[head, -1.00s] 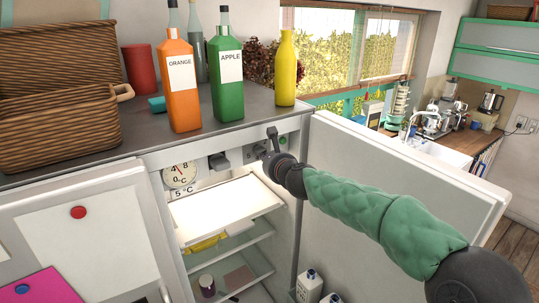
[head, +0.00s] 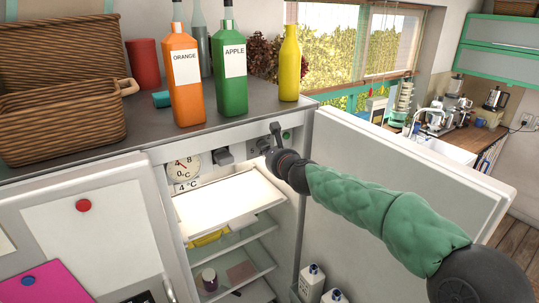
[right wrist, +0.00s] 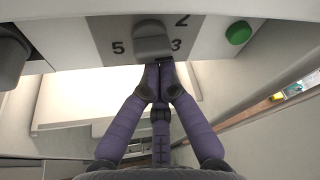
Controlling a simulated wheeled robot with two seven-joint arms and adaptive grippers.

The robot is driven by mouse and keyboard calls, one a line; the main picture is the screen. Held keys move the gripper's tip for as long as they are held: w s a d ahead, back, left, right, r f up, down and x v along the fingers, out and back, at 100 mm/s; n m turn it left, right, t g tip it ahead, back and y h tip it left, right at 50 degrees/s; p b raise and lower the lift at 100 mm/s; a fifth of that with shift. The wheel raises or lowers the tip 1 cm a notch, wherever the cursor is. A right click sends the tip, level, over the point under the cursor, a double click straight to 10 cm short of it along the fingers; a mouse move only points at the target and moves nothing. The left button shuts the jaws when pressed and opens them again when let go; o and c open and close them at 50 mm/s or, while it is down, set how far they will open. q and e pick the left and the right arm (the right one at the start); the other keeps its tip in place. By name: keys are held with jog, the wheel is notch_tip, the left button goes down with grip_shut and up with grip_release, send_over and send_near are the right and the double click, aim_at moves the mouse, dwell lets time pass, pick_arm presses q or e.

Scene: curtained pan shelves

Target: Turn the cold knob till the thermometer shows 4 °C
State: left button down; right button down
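The thermometer (head: 184,167) is a round white dial with a red needle on the fridge's upper panel. The small plate under it (head: 186,187) reads 4 °C. The cold knob (right wrist: 152,40) is a grey grip on the numbered panel in the right wrist view, with 5, 3 and 2 showing around it. My right gripper (right wrist: 160,72) has its purple fingers together at the knob's lower edge, with no knob visible between them. I cannot tell whether they touch it. In the head view my right gripper (head: 276,140) is up against the panel. My left gripper is out of view.
The open fridge door (head: 410,170) stands to the right, behind my right arm. Bottles and a wicker basket (head: 60,125) stand on the counter above.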

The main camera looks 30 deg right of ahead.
notch_tip(320, 180, down, 4)
jog(key=f+b, duration=0.1)
jog(key=b, duration=0.3)
jog(key=d+r+p+v, duration=0.1)
jog(key=p+v, duration=0.1)
jog(key=v, duration=0.7)
jog(key=shift+d+r, duration=0.4)
jog(key=c, duration=1.7)
grip_release()
jog(key=shift+s, duration=0.25)
jog(key=o, duration=0.5)
jog(key=shift+s+a, duration=0.1)
jog(key=shift+c, duration=0.2)
jog(key=shift+o, duration=0.7)
jog(key=shift+a+f+n+h, duration=0.2)
jog(key=shift+f+n+h, duration=0.15)
jog(key=shift+n, duration=0.25)
jog(key=a+r+n+t+h+p, duration=0.1)
jog(key=a+r+n+t+h, duration=0.15)
jog(key=a+n, duration=0.4)
jog(key=w+d+n+p, duration=0.1)
jog(key=w+d+p, duration=0.1)
jog(key=w+d, duration=0.3)
jog(key=w, duration=0.4)
jog(key=shift+w+h+p, duration=0.25)
jog(key=shift+h+p, duration=0.05)
jog(key=shift+n, duration=0.25)
